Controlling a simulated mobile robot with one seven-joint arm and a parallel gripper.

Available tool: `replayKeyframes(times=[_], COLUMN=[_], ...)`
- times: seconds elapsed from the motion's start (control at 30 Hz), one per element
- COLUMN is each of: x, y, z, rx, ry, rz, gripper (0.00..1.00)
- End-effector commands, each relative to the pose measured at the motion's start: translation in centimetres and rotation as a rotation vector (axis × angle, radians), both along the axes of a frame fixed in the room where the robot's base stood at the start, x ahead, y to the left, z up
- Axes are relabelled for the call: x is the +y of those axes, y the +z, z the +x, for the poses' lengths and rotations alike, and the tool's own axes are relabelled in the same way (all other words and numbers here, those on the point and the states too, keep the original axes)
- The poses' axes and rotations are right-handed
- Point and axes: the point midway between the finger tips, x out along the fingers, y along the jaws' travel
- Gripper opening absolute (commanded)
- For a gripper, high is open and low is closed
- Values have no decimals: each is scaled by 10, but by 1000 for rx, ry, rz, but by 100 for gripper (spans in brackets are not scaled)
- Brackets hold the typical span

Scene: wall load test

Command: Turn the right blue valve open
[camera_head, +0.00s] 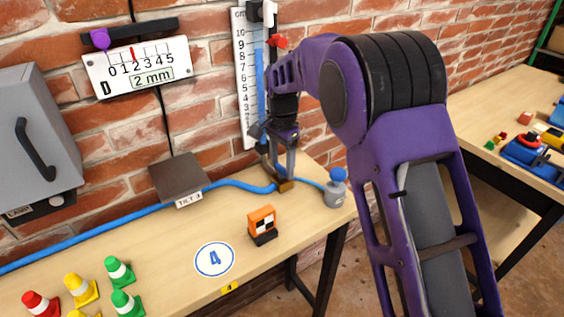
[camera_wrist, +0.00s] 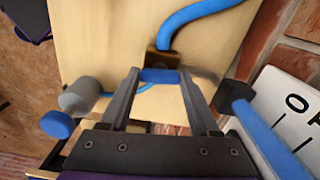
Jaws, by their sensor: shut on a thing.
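The blue valve handle (camera_wrist: 160,76) is a short blue bar on a brass-brown block (camera_wrist: 163,60), seen in the wrist view. The block also shows in the head view (camera_head: 286,186), on the tabletop near the wall, with blue hose joined to it. My gripper (camera_wrist: 161,78) has a finger at each end of the blue handle and is shut on it. In the head view my gripper (camera_head: 279,165) points down over the block and hides the handle. I cannot tell the handle's exact turn angle.
A grey bottle-shaped part with a blue knob (camera_head: 337,188) stands close right of the block. A ruled scale (camera_head: 244,85) with a blue column is on the brick wall behind. An orange-black marker block (camera_head: 262,225), a brown TILT box (camera_head: 180,180) and several cones are on the table.

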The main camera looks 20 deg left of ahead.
Motion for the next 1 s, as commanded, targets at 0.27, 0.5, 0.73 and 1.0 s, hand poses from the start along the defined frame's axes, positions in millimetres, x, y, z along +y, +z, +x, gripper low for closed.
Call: replayKeyframes(times=[0.27,0.5,0.73,1.0], x=[-1,-1,0,0], y=[2,3,2,2], z=[0,0,0,0], rx=[2,1,0,1], ry=[229,457,677,933], rz=[-1,-1,0,1], gripper=[7,7,7,7])
